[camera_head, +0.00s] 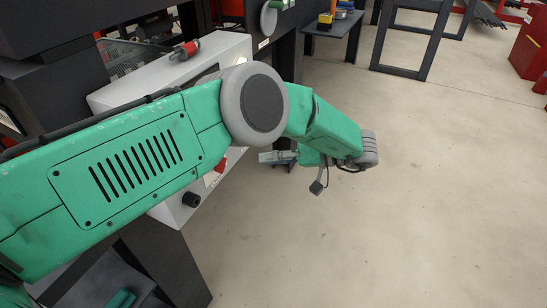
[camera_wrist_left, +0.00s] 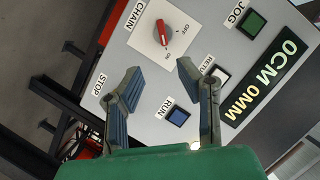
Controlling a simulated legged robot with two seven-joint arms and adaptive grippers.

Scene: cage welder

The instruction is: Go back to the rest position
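My left arm reaches across the head view, and its gripper (camera_head: 280,158) is partly hidden behind the wrist, beside the front of the grey control box (camera_head: 125,95). In the left wrist view the two fingers of my left gripper (camera_wrist_left: 160,70) are spread apart with nothing between them. They are in front of the panel face (camera_wrist_left: 185,75). My right gripper is in neither view.
The panel has a red CHAIN switch (camera_wrist_left: 164,32), a blue RUN button (camera_wrist_left: 178,116), a green JOG button (camera_wrist_left: 251,23) and a display (camera_wrist_left: 265,83) reading 0CM 0MM. A dark frame (camera_head: 420,72) stands at the back. Open floor (camera_head: 400,210) lies to the right.

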